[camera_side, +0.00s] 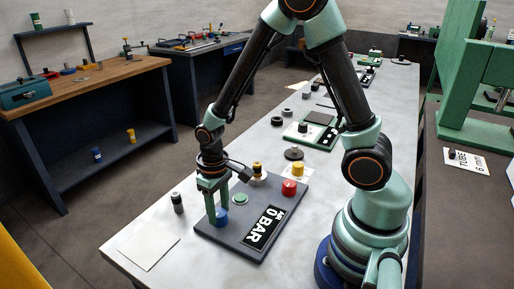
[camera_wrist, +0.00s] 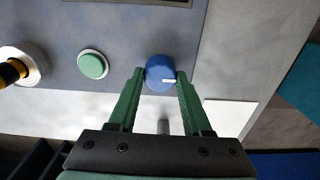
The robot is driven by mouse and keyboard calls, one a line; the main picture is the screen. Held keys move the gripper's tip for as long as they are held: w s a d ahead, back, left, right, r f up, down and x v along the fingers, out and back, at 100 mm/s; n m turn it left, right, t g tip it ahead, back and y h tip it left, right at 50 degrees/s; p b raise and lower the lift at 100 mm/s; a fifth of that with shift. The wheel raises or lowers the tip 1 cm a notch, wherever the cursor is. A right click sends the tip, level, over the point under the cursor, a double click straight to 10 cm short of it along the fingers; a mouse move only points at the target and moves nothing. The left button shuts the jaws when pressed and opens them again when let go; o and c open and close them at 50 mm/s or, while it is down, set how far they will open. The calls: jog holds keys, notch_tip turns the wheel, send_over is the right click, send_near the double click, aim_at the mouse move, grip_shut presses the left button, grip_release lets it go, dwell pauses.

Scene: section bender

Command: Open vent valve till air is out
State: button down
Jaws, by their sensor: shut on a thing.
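A blue knob (camera_wrist: 160,72) with a white pointer line stands on the grey control panel (camera_side: 222,238). My gripper (camera_wrist: 155,80) has its green fingers on either side of the blue knob and is shut on it. In the side view my gripper (camera_side: 213,207) reaches down from above onto the blue knob (camera_side: 222,219) at the panel's left front. Which knob is the vent valve is not labelled in view.
The panel also carries a green button (camera_side: 240,199), a red knob (camera_side: 289,188), a yellow knob (camera_side: 298,169) and a black-and-yellow part (camera_side: 257,169). A dark cylinder (camera_side: 177,202) and a white sheet (camera_side: 149,246) lie left of the panel. Small parts stand farther back.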

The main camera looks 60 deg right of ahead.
jog(key=shift+c, duration=1.7)
grip_release()
jog(key=shift+r, duration=0.1)
notch_tip(320, 180, up, 12)
notch_tip(320, 180, up, 9)
jog(key=t, duration=0.5)
send_over(219, 212)
jog(key=s+d, duration=0.2)
jog(key=s, duration=0.2)
jog(key=shift+s+d+r+t, duration=0.3)
jog(key=shift+s+d+r, duration=0.05)
jog(key=shift+s+d, duration=0.15)
